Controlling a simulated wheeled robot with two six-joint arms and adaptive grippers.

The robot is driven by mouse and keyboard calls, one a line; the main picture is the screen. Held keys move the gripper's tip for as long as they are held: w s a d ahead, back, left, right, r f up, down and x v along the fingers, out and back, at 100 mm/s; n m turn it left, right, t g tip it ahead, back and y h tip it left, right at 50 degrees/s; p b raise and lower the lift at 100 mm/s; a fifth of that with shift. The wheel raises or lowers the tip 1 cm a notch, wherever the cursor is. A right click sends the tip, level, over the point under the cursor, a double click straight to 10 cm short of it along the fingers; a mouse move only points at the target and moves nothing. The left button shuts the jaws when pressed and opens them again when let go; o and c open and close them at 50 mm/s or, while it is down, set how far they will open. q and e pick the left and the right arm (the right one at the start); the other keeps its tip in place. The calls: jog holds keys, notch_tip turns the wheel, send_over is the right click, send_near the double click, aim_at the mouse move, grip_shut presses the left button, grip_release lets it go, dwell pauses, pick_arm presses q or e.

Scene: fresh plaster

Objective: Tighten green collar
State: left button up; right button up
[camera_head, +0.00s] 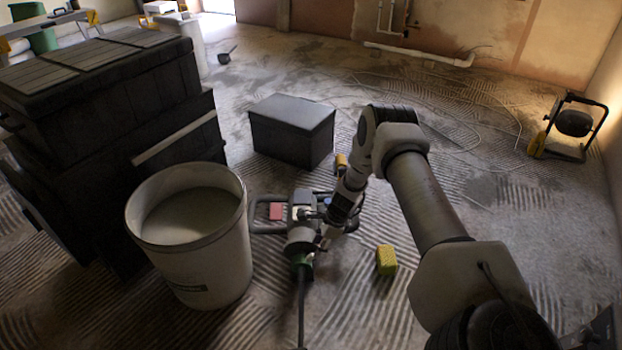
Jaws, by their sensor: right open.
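The green collar (302,262) shows at the front end of a grey handheld mixer (303,213), just above its dark shaft (301,308). The mixer has side handles and a red part, and it lies on the floor right of the white bucket. My right arm comes in from the lower right. My right gripper (322,246) is open, close beside the collar at its upper right. Its fingertips are small and dark here, and I cannot tell whether they touch the collar. My left gripper is not in view.
A white bucket (241,270) of pale material stands left of the mixer, by stacked dark crates (110,75). A dark box (291,130) sits behind. A yellow sponge (386,261) lies to the right. A work lamp (572,124) stands far right. The floor at right is mostly clear.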

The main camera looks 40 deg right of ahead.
aim_at(312, 254)
jog(key=shift+m+t, duration=0.3)
jog(key=shift+m, duration=0.2)
jog(key=w+f+b, duration=0.1)
jog(key=f, duration=0.1)
jog(key=f+b, duration=0.2)
jog(key=w+f+b, duration=0.1)
jog(key=f, duration=0.2)
jog(key=shift+w+d+b, duration=0.1)
jog(key=shift+w+b, duration=0.2)
jog(key=shift+b, duration=0.1)
jog(key=shift+w+a+f, duration=0.2)
jog(key=shift+f, duration=0.25)
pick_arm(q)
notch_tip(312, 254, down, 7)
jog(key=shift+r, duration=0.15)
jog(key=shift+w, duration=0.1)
pick_arm(e)
grip_shut()
